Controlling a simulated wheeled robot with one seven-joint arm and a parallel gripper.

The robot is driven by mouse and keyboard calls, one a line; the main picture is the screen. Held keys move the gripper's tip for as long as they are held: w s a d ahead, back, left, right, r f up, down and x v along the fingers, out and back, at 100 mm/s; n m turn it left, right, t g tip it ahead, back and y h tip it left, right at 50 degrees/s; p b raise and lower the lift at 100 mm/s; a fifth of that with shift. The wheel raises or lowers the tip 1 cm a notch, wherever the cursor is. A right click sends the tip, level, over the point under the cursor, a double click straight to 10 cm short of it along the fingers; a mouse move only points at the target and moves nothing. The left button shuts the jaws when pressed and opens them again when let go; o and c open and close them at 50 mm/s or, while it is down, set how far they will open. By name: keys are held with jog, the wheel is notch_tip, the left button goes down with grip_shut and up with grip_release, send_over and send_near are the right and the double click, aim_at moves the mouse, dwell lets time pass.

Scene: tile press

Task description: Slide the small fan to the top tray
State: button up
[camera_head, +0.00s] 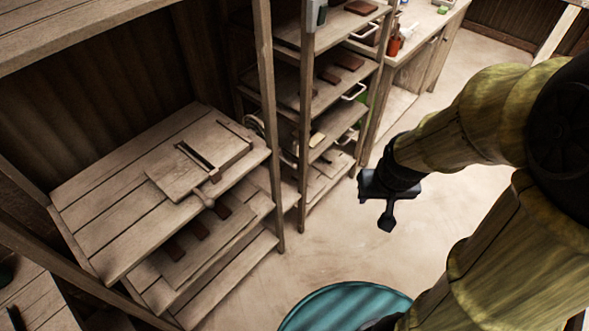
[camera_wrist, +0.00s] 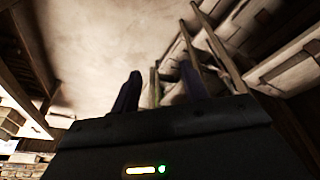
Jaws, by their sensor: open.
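A tall shelf rack (camera_head: 308,120) with several small brown blocks stands behind the left rack. A wooden counter (camera_head: 425,35) with an orange-red container (camera_head: 394,46) is at the back. A round teal-topped object (camera_head: 335,310) is at the bottom. The pale floor (camera_head: 330,235) between is clear.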

aim_at(294, 166)
jog(key=w+a+f+n+t+y+b, duration=0.15)
jog(key=w+f+n+t+b, duration=0.45)
jog(key=w+f+b, duration=1.35)
jog(key=w+a+f+n+t+y+b, duration=0.1)
jog(key=f+y+b, duration=0.4)
jog(key=b, duration=0.5)
jog(key=w+a+f+n+t+y+b, duration=0.1)
jog(key=a+f+n+t+y+b, duration=0.2)
jog(key=f+b, duration=0.7)
jog(key=a+y+b, duration=0.1)
jog(key=a+y, duration=0.1)
jog(key=a, duration=0.1)
jog(key=shift+w+f, duration=0.15)
jog(key=shift+w, duration=0.1)
jog(key=shift+y, duration=0.25)
jog(key=b+x, duration=0.2)
jog(key=x, duration=0.6)
jog(key=b+x, duration=0.1)
jog(key=x, duration=0.8)
jog(key=shift+w+r+b, duration=0.2)
jog(key=shift+w+b, duration=0.1)
jog(key=shift+b, duration=0.1)
